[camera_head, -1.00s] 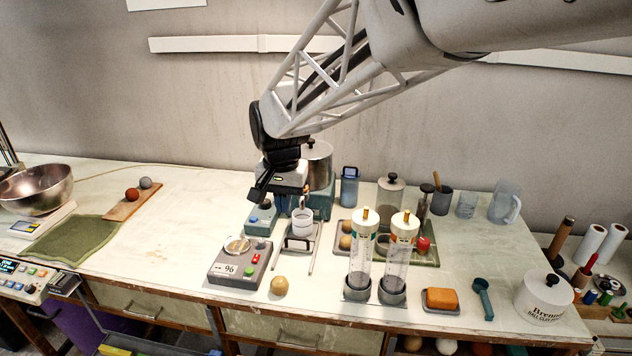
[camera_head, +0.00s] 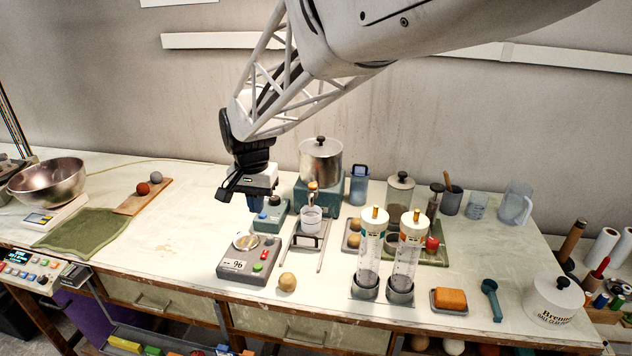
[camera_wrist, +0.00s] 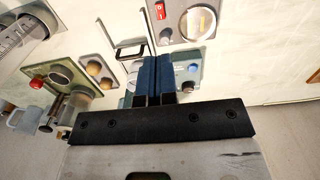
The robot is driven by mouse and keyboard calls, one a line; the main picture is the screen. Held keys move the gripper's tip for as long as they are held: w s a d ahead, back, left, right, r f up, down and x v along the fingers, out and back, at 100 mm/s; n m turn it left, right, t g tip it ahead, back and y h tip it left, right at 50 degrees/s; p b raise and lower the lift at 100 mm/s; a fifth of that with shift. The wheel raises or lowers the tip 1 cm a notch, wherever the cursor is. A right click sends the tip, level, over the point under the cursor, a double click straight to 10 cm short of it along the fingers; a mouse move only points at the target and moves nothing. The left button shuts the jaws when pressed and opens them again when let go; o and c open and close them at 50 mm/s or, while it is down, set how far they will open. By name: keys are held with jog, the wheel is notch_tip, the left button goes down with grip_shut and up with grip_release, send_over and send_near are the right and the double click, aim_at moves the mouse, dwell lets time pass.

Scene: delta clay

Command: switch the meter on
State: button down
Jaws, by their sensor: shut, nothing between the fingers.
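A grey box (camera_head: 236,268) with a round silver-rimmed face, a "96" label and red and green buttons sits near the front edge; it looks like the meter, though I cannot be sure. Its red switch (camera_wrist: 160,10) and round face show at the top of the wrist view. Behind it sits a small teal box (camera_head: 268,222) with a blue knob, also in the wrist view (camera_wrist: 188,84). My gripper (camera_head: 255,205) is shut and empty, above the teal box's left part. In the wrist view its blue fingers (camera_wrist: 158,62) hide part of that box.
A cup on a stand (camera_head: 311,220) and a silver pot on a teal base (camera_head: 320,160) are close on the right. A tan ball (camera_head: 287,282) lies beside the grey box. Two clear cylinders (camera_head: 370,250) stand farther right.

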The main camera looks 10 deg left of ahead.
aim_at(263, 255)
notch_tip(263, 255, down, 14)
jog(key=shift+r, duration=0.1)
dwell(0.7)
dwell(0.3)
